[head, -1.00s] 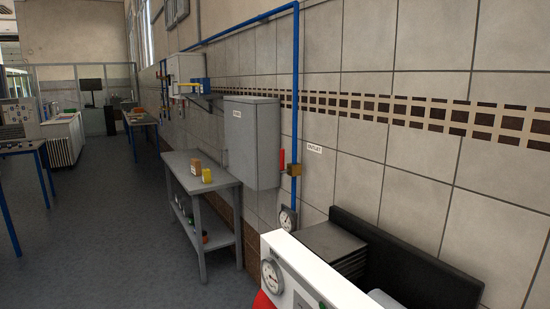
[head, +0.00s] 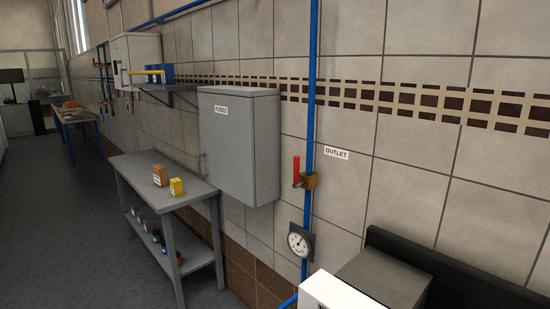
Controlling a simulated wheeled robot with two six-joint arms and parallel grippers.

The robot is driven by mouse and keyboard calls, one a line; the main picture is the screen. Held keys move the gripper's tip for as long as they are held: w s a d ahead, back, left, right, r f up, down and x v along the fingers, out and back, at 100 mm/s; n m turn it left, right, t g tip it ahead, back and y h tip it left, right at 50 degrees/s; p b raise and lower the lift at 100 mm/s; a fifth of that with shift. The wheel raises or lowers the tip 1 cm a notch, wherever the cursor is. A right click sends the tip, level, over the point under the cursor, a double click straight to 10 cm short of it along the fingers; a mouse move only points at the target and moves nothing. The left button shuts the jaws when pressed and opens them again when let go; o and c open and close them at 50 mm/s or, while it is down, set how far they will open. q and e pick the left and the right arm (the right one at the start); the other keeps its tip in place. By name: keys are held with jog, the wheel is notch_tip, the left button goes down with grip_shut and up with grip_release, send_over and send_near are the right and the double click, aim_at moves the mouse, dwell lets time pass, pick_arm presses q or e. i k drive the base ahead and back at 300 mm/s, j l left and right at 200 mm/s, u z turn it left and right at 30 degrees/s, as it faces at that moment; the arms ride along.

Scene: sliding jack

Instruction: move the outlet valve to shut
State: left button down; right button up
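The outlet valve is a brass body (head: 309,181) on a vertical blue pipe (head: 310,120) along the tiled wall. Its red handle (head: 296,170) stands upright, parallel to the pipe, on the pipe's left side. A white label reading OUTLET (head: 336,153) is on the wall to the right of the valve. A round pressure gauge (head: 299,241) sits on the pipe below the valve. Neither of my grippers shows in the head view.
A grey wall cabinet (head: 238,147) hangs left of the valve. Below it, a grey table (head: 150,178) holds an orange box (head: 159,175) and a yellow box (head: 177,187). A white-topped unit (head: 335,292) and a dark grey block (head: 382,279) stand at the lower right. Floor (head: 60,230) is clear at left.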

aim_at(297, 183)
jog(key=i+j+z, duration=0.1)
jog(key=j, duration=0.25)
jog(key=i+j, duration=0.25)
jog(key=j, duration=0.15)
jog(key=i+j+z, duration=0.15)
jog(key=j, duration=0.2)
jog(key=i+j, duration=0.2)
jog(key=j, duration=0.2)
jog(key=z, duration=0.05)
